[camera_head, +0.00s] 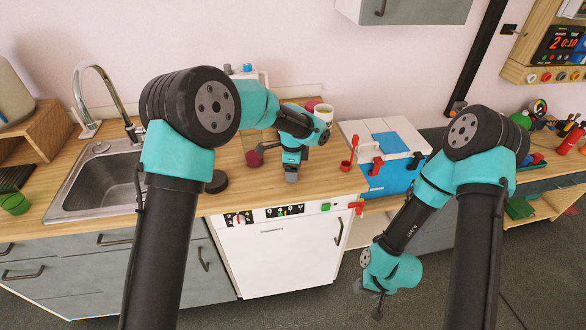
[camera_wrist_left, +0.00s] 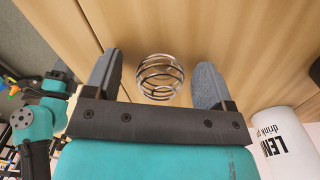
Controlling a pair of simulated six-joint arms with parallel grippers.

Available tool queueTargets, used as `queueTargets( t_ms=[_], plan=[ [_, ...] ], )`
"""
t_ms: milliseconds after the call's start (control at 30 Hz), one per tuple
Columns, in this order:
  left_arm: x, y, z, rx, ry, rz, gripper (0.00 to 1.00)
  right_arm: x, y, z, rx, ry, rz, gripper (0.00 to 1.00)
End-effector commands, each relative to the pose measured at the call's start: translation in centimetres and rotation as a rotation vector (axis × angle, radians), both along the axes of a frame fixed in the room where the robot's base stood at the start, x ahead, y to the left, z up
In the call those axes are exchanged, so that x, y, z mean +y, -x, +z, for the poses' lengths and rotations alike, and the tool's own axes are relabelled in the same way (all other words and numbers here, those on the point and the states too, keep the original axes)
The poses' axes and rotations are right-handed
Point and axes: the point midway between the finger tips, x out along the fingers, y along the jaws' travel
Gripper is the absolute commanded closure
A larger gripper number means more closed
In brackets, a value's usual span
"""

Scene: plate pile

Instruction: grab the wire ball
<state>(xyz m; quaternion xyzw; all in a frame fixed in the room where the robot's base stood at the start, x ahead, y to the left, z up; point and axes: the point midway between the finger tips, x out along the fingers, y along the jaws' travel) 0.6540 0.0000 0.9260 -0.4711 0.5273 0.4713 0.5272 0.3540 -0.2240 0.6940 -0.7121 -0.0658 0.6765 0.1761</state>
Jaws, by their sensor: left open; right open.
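The wire ball (camera_wrist_left: 160,77) is a small silver coil of metal loops on the wooden surface in the left wrist view. My left gripper (camera_wrist_left: 158,70) is open, with one grey finger on each side of the ball and a visible gap to both. In the head view my left gripper (camera_head: 291,173) points down at the counter above the white appliance front. I cannot make out the ball there. My right gripper (camera_head: 378,302) hangs low over the floor in front of the cabinets, open and far from the ball.
A white cup with printed lettering (camera_wrist_left: 288,158) is right of the left gripper. On the counter (camera_head: 228,200) are a dark round object (camera_head: 216,182) and a dark red cup (camera_head: 254,158). A blue and white box (camera_head: 388,170) stands right of the left gripper. A sink (camera_head: 100,180) is at left.

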Motion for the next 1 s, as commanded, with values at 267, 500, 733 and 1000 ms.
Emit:
queueTargets(
  t_ms=[267, 500, 733, 1000],
  plan=[
    [0.0, -0.01, 0.03, 0.0, 0.0, 0.0, 0.35, 0.0, 0.0, 0.0, 0.0, 0.0, 0.0, 0.57],
    [0.0, -0.01, 0.04, 0.0, 0.0, 0.0, 0.58, 0.0, 0.0, 0.0, 0.0, 0.0, 0.0, 0.57],
    [0.0, -0.01, 0.04, 0.0, 0.0, 0.0, 0.77, 0.0, 0.0, 0.0, 0.0, 0.0, 0.0, 0.57],
    [-0.01, -0.03, 0.21, -0.001, 0.0, 0.0, 0.77, 0.0, 0.0, 0.0, 0.0, 0.0, 0.0, 0.57]
  ],
)
